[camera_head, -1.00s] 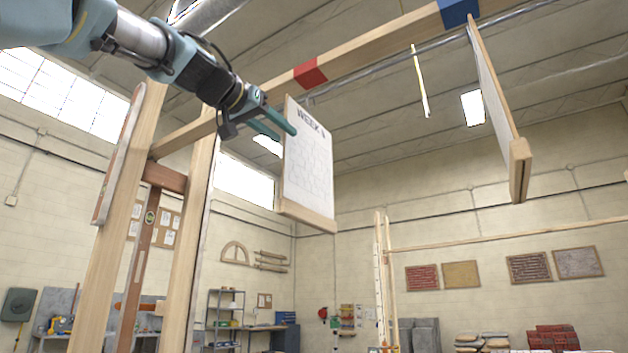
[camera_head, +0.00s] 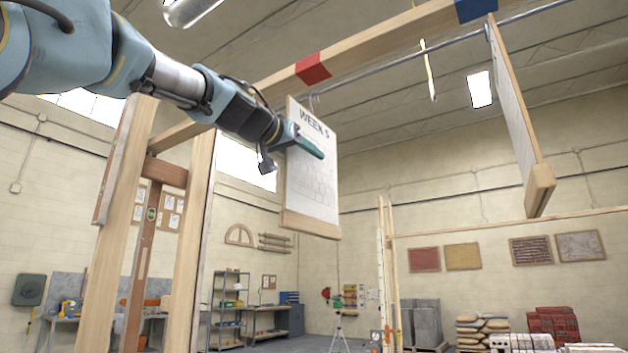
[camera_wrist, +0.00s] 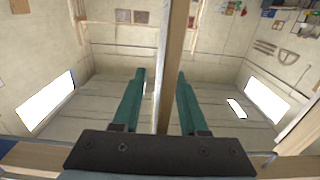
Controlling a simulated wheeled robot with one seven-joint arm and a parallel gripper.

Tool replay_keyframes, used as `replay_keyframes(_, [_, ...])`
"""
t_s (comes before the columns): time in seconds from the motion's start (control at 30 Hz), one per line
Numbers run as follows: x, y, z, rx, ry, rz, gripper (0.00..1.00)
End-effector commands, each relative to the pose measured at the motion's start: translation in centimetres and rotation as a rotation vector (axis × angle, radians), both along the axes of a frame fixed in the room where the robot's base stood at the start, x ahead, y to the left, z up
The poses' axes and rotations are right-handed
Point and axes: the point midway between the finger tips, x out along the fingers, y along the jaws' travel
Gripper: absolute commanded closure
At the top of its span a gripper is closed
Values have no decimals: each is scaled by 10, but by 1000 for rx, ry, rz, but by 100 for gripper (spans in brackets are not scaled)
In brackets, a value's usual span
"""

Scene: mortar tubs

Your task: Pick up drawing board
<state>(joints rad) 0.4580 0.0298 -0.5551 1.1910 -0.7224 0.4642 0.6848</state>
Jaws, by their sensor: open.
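The drawing board (camera_head: 310,200) is a white sheet headed "WEEK 5" on a wood-edged panel, with a wooden ledge along its bottom. It hangs upright by a hook from a metal rail. My gripper (camera_head: 312,150) reaches it from the left, with one teal finger in front of its upper face; the other finger is hidden there. In the wrist view my gripper (camera_wrist: 160,75) is open, and the board's edge (camera_wrist: 172,60) runs between the two fingers, closer to the right one. I see a gap on the left side; contact on the right is unclear.
A second board (camera_head: 515,110) hangs edge-on at the right. A wooden beam (camera_head: 380,45) with red and blue bands runs overhead beside the metal rail (camera_head: 400,65). Wooden posts (camera_head: 195,240) stand below my arm on the left. The air between the two boards is mostly clear.

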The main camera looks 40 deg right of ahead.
Motion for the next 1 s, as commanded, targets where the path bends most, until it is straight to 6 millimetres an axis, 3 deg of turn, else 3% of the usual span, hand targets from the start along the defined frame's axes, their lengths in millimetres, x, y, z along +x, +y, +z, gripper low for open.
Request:
replay_keyframes(0.17, [0,0,-1,0,0,0,60])
replay_keyframes(0.53, [0,0,-1,0,-1,0,100])
replay_keyframes(1.0, [0,0,0,0,-1,0,100])
